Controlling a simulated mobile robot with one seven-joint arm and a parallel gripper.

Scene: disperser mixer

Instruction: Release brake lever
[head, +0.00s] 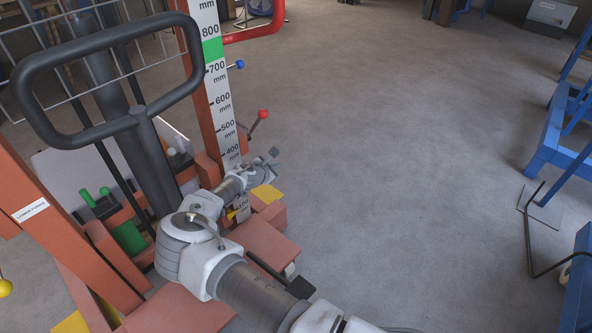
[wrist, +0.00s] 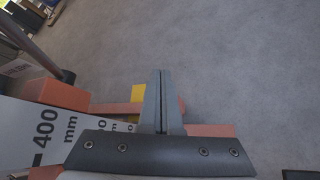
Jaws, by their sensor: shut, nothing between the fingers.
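A lever with a red knob (head: 263,114) sticks out to the right of the scale-marked column (head: 217,85), near the 500 mm mark. A blue knob (head: 240,64) sits higher, near the 700 mm mark. I cannot tell from the pictures which of these is the brake lever. My gripper (head: 275,155) is below the red knob, apart from it, near the column's foot. In the wrist view my gripper (wrist: 159,73) is shut and empty, its two fingers together. Neither knob shows in the wrist view.
A dark loop handle (head: 120,125) stands at the left, with green-handled parts (head: 128,237) below it. The orange base (head: 265,247) lies under my arm. Blue frames (head: 560,150) and a bent black rod (head: 530,240) stand at right. Open grey floor (head: 400,130) lies between.

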